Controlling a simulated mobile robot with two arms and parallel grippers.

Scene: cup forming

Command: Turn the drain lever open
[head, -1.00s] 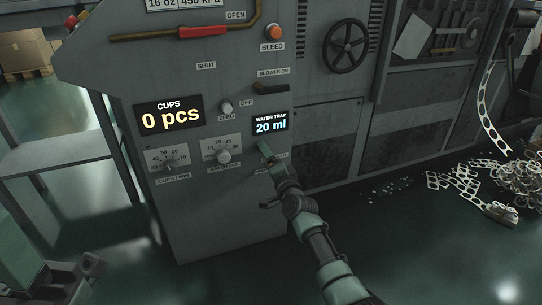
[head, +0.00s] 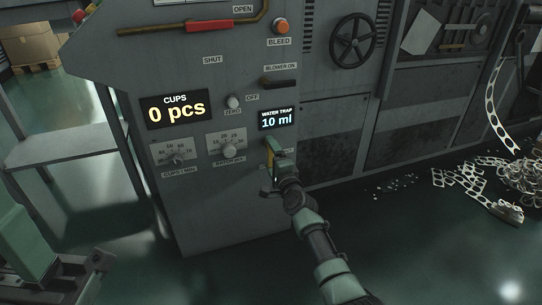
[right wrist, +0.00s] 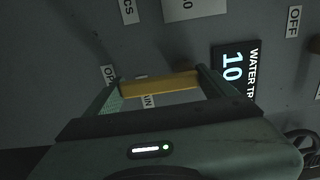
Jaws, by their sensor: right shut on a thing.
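The drain lever is a yellow bar that shows in the right wrist view (right wrist: 160,84), lying between the two fingers of my right gripper (right wrist: 160,88). In the head view my right gripper (head: 271,158) is at the panel just below the water trap display (head: 277,119), which reads 10 ml. The gripper is shut on the lever and hides most of it there. The labels around the lever are partly covered. At the lower left of the head view a green and dark part of my left arm shows; its fingers cannot be made out.
Above are the blower switch (head: 280,82), the bleed button (head: 281,26) and a red-handled pipe lever (head: 208,24). Dials (head: 229,150) and the cups display (head: 177,109) reading 0 pcs are left. A handwheel (head: 353,43) is right. Scrap strips (head: 520,180) lie on the floor.

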